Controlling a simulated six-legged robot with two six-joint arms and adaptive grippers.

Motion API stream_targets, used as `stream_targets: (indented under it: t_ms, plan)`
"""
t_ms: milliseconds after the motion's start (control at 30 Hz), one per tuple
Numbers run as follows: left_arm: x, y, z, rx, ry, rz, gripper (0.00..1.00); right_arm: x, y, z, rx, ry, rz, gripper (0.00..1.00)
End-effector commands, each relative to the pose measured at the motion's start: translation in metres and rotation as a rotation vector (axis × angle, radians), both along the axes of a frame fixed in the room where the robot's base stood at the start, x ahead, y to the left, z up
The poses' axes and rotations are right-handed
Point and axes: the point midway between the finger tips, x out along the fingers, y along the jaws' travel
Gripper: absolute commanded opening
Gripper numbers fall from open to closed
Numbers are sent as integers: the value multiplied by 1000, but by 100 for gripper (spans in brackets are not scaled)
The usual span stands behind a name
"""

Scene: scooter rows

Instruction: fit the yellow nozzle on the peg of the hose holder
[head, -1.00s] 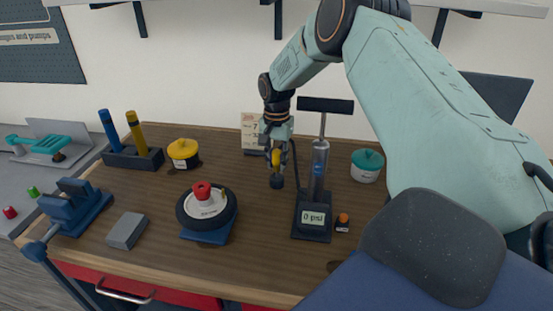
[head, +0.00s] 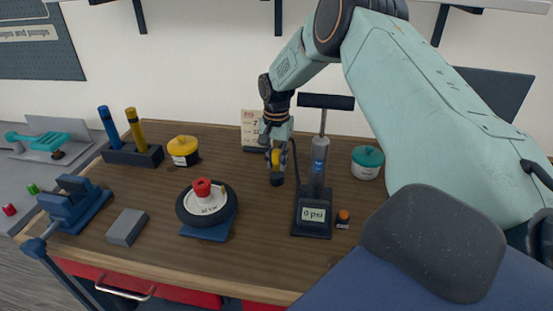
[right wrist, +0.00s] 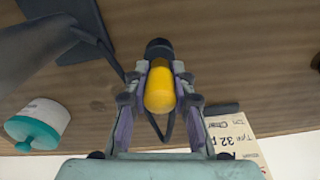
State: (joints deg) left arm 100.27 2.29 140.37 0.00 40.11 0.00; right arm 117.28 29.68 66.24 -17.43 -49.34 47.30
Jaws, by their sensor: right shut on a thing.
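My right gripper (head: 276,150) is shut on the yellow nozzle (head: 276,160) and holds it beside the pump, left of its cylinder. In the right wrist view the yellow nozzle (right wrist: 159,88) sits between the two fingers (right wrist: 157,95), with a dark end beyond them and a dark hose looping beneath. The hose holder is the dark base (head: 277,180) just under the nozzle, as far as I can tell. Its peg is hidden, so I cannot tell whether nozzle and peg touch. My left gripper is not in view.
The pump (head: 318,165) with a gauge reading 0 psi stands just right of the nozzle. A wheel (head: 207,218) on a blue stand is at front left. A teal-lidded tub (head: 367,160) and a small orange-capped bottle (head: 343,218) are to the right. A card (head: 250,130) stands behind.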

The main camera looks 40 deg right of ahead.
Motion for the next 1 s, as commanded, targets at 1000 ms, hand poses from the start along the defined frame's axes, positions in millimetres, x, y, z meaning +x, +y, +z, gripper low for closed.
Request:
stream_targets:
  t_ms: [1000]
  plan:
    - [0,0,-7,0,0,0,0,0,0,-15,0,0,0,29]
